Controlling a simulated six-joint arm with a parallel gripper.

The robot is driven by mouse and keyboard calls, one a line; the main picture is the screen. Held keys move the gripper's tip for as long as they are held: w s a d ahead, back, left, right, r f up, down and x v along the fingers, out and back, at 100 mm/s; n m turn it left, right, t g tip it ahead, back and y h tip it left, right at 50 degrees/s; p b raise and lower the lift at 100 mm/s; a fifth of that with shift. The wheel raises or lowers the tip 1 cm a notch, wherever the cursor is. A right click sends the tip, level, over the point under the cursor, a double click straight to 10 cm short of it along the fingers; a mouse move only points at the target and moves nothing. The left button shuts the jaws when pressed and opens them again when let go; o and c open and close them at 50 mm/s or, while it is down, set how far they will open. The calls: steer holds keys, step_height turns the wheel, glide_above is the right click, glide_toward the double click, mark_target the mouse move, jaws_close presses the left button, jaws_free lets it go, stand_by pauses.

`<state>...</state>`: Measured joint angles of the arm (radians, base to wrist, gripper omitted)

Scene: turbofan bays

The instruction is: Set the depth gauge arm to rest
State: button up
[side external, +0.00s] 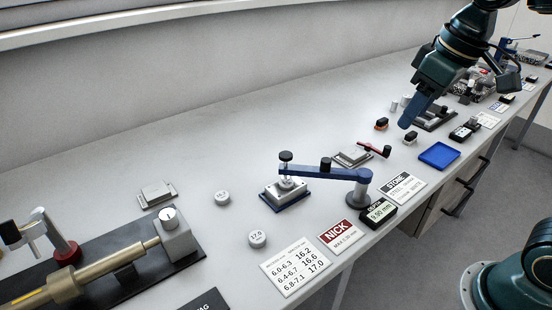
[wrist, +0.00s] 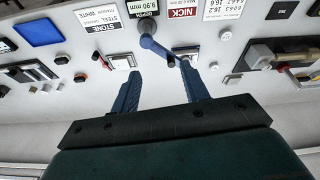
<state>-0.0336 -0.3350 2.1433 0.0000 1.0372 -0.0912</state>
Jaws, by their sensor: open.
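The depth gauge arm (side external: 325,171) is a blue bar hinged on a grey post (side external: 358,192), with a black knob midway. In the side view its far end, with a probe and dark-topped knob (side external: 286,157), stands over a grey block on a blue-edged base (side external: 284,193). The gauge arm also shows in the wrist view (wrist: 154,47), beyond my fingertips.
A red-handled fixture (side external: 372,149) stands just behind the gauge. A blue tray (side external: 439,155), STONE card (side external: 402,188) and NICK card (side external: 340,235) lie near the front edge. Round weights (side external: 257,239) and a brass-rod fixture (side external: 110,265) are to the left. The back of the bench is clear.

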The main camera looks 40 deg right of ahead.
steer(key=w+a+f+n+g, duration=0.1)
steer(key=w+g, duration=0.1)
steer(key=w, duration=0.7)
steer(key=n+g, duration=0.1)
glide_above(326, 160)
step_height(326, 160, down, 4)
steer(key=shift+f, duration=0.1)
step_height(326, 160, down, 14)
steer(key=shift+r, duration=0.25)
stand_by(0.3)
jaws_close()
